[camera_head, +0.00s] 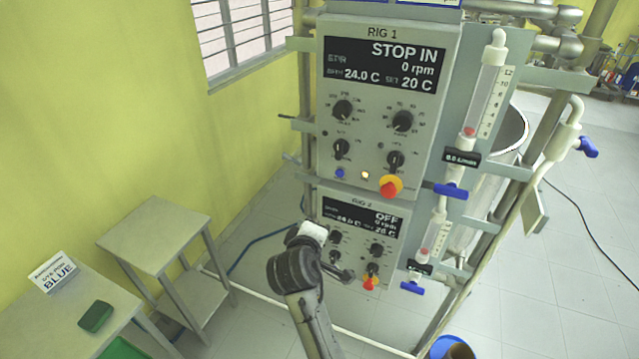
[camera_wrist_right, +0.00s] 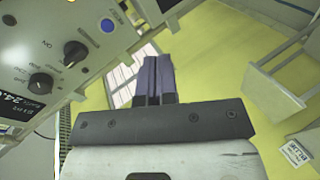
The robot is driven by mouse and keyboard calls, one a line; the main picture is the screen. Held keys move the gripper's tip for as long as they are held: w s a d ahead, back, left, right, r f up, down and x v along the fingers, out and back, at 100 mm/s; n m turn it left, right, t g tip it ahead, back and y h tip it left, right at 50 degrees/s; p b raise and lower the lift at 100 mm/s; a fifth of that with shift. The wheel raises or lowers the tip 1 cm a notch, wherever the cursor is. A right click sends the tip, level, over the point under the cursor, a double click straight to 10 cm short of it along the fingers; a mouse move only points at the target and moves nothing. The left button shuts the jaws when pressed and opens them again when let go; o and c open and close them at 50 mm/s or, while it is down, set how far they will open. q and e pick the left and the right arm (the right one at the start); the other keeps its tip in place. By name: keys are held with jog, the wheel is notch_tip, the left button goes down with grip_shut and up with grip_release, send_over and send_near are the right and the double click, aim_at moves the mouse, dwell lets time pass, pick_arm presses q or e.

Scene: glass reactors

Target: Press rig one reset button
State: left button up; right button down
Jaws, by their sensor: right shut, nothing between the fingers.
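The rig 1 panel (camera_head: 365,116) stands upright in the middle of the head view, with a dark display reading "STOP IN". A small blue button (camera_head: 340,173) and a lit pale button (camera_head: 365,175) sit along its lower edge; their labels are too small to read. My right gripper (camera_head: 303,204) is below and left of these buttons, apart from the rig 1 panel. In the right wrist view its dark fingers (camera_wrist_right: 155,79) are shut and empty. A blue button (camera_wrist_right: 107,25) shows upper left there; I cannot tell which rig's panel bears it. My left gripper is not in view.
A red and yellow knob (camera_head: 390,186) is just right of the lit button. The rig 2 panel (camera_head: 386,245) is below, partly hidden by my right arm. Metal frame posts (camera_head: 306,100) flank the panels. A small table (camera_head: 155,234) stands left.

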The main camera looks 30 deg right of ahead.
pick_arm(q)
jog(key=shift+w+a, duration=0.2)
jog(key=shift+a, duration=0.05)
pick_arm(e)
jog(key=r+n+h, duration=0.1)
jog(key=n, duration=0.5)
jog(key=w+r+n+h, duration=0.1)
jog(key=n+h, duration=0.1)
jog(key=n, duration=0.5)
jog(key=w+r+n+h, duration=0.1)
jog(key=n+h, duration=0.1)
jog(key=n, duration=0.4)
jog(key=shift+d+t, duration=0.3)
jog(key=shift+d, duration=0.05)
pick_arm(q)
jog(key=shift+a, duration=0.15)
pick_arm(e)
jog(key=shift+w+d, duration=0.1)
